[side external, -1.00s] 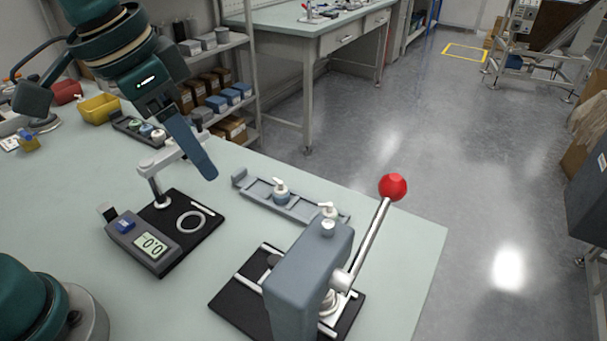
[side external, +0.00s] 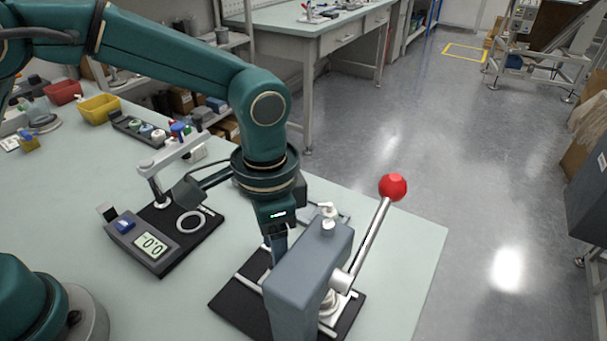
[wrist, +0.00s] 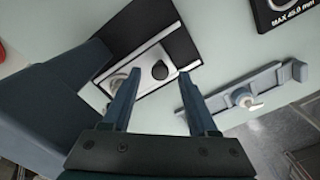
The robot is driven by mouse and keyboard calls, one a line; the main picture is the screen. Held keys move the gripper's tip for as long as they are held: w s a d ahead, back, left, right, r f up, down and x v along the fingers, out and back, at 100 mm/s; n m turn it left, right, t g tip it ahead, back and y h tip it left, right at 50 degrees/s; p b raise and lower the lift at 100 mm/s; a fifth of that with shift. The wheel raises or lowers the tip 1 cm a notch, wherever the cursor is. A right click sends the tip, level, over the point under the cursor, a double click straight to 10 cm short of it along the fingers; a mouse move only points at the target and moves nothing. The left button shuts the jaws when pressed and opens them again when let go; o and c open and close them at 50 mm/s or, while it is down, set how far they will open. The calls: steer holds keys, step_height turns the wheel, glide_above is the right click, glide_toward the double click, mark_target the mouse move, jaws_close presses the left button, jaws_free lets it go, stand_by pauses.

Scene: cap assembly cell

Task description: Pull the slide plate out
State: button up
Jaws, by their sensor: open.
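The slide plate (wrist: 143,78) is a light metal plate with a round black knob (wrist: 160,70), on the dark base of the press (wrist: 50,100). In the wrist view the knob lies between my two fingertips, with gaps on both sides. My gripper (wrist: 160,75) is open and points down toward the knob; I cannot tell its exact height above it. In the side view my gripper (side external: 277,250) is just left of the grey press body (side external: 305,275), which hides part of the plate and the fingertips.
The press lever with its red ball (side external: 393,187) rises to the right. A grey tray (wrist: 215,105) with a white-topped part lies beside the press. A gauge with a digital display (side external: 152,245) stands to the left. The bench's right front corner is clear.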

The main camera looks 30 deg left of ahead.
steer(key=shift+f, duration=0.4)
jaws_close()
stand_by(1.2)
